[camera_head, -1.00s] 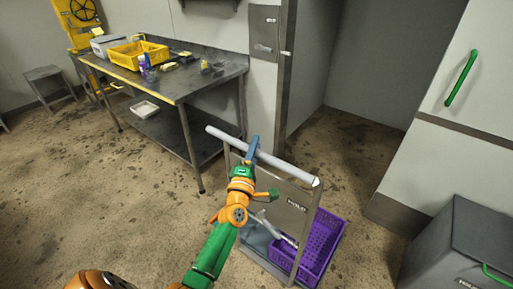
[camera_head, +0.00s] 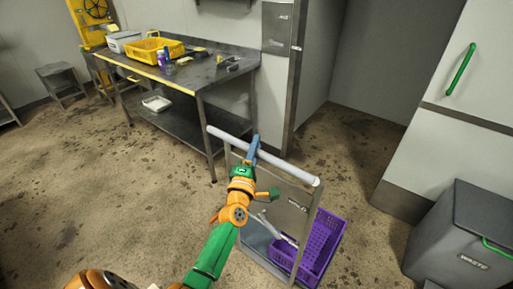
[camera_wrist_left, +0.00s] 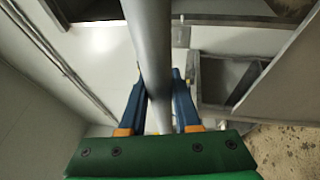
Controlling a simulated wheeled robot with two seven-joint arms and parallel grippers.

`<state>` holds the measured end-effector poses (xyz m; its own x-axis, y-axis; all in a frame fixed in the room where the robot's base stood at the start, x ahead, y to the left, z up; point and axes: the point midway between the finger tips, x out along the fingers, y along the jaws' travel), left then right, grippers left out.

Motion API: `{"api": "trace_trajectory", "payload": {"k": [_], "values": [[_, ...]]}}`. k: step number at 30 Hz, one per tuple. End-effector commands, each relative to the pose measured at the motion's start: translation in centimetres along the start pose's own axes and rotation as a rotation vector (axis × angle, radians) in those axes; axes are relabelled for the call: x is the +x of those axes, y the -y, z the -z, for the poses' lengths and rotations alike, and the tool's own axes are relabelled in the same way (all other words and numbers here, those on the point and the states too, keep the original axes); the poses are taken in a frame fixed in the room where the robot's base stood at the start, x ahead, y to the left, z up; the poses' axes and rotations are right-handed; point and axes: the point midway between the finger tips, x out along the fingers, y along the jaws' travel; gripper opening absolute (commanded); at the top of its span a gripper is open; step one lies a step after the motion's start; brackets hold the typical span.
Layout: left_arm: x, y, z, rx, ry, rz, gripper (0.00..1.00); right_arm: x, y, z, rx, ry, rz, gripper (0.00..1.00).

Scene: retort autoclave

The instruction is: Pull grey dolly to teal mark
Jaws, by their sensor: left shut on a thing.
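The grey dolly (camera_head: 294,196) stands on the floor at the lower middle of the head view, with an upright panel and a grey push bar (camera_head: 290,170) across its top. A purple crate (camera_head: 323,243) sits on its base. My left gripper (camera_head: 254,147) is shut on the push bar, left of its middle. The left wrist view shows the bar (camera_wrist_left: 149,45) running between the two blue fingers (camera_wrist_left: 158,95). My right gripper is not in view. No teal mark shows in these frames.
A steel table (camera_head: 215,74) with a yellow basket (camera_head: 155,49) stands behind the dolly to the left. A grey waste bin (camera_head: 462,240) and a white cabinet (camera_head: 450,90) are at the right. The floor (camera_head: 95,200) at left is open.

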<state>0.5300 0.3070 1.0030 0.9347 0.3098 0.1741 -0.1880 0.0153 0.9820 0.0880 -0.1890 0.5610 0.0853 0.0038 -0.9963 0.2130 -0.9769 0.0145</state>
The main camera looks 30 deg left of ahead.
Motion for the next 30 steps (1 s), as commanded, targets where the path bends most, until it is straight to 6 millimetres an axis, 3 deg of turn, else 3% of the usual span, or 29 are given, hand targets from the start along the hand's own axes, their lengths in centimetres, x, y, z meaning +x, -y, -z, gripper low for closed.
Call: {"api": "trace_trajectory", "payload": {"k": [7,8,10,11,20,30], "values": [[0.2,-0.7,0.2,0.001,-0.007,-0.016,0.00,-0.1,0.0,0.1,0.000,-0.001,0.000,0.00],[0.2,-0.7,0.2,0.001,-0.007,-0.016,0.39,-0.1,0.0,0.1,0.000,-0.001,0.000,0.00],[0.2,-0.6,0.2,0.001,-0.006,-0.014,0.58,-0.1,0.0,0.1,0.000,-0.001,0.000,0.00],[0.1,-0.5,0.2,0.001,-0.005,-0.013,0.61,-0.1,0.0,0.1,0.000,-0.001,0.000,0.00],[-0.3,-0.2,0.1,0.000,-0.002,-0.005,0.61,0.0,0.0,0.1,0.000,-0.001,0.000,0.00],[-6.7,-0.2,0.3,0.001,-0.005,-0.008,0.61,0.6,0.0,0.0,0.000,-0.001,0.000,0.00]]}}
